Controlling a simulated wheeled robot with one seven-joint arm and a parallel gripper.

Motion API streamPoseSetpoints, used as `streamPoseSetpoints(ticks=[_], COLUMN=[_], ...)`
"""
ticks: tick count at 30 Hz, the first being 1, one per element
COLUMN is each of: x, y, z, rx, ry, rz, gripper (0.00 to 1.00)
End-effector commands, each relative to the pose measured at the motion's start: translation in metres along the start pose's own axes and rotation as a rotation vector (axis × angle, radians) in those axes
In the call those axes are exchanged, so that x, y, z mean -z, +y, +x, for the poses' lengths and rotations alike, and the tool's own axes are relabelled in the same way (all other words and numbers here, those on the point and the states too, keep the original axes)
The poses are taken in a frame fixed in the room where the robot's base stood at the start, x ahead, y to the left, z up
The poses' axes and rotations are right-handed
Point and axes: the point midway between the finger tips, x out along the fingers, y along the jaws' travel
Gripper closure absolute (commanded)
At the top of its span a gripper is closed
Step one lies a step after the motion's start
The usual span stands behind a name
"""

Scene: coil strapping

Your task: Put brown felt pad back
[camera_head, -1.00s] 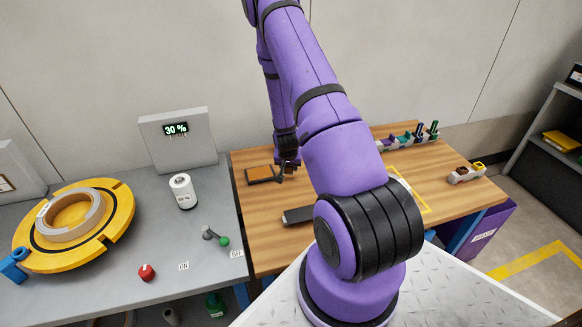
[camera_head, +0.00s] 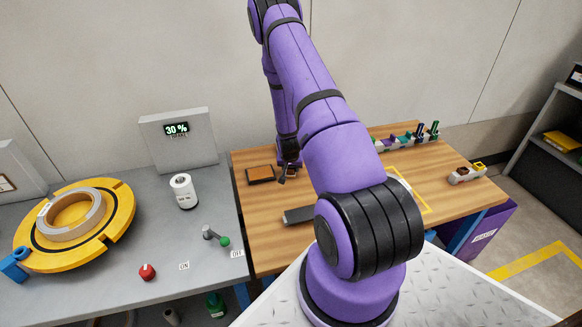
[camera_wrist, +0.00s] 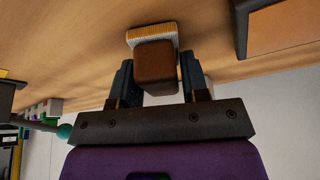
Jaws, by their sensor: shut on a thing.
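My gripper (camera_wrist: 158,88) is shut on the brown felt pad (camera_wrist: 155,65), a brown block with a pale, ribbed layer on its far side. The wrist view shows the pad between the two dark fingers, close to the wooden tabletop; I cannot tell whether it touches. In the head view my gripper (camera_head: 286,176) is just right of a shallow dark-rimmed tray (camera_head: 249,181) with an orange-brown inside. This tray also shows at the upper right of the wrist view (camera_wrist: 245,40), apart from the pad. In the head view the held pad is too small to make out.
A dark flat bar (camera_head: 298,215) lies nearer on the wooden table (camera_head: 262,232). A rack of coloured items (camera_head: 405,142) stands at the back right, and a small grey holder (camera_head: 467,174) at the right. The grey bench (camera_head: 110,290) adjoins on the left.

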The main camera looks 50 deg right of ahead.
Motion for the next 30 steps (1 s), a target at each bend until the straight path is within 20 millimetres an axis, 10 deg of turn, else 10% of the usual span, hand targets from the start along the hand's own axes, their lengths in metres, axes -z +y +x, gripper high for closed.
streamPoseSetpoints(ticks=[1, 2, 5, 17, 30], x=[-0.001, -0.001, -0.001, 0.001, 0.001], y=[0.0, 0.0, 0.0, 0.0, -0.001], z=[0.002, 0.002, 0.002, -0.005, -0.079], rx=[0.0, 0.0, 0.0, 0.0, 0.001], ry=[0.0, -0.001, 0.0, 0.0, 0.002], rz=[0.0, 0.0, 0.0, 0.0, 0.0], gripper=[0.88, 0.56, 0.33, 0.33, 0.33])
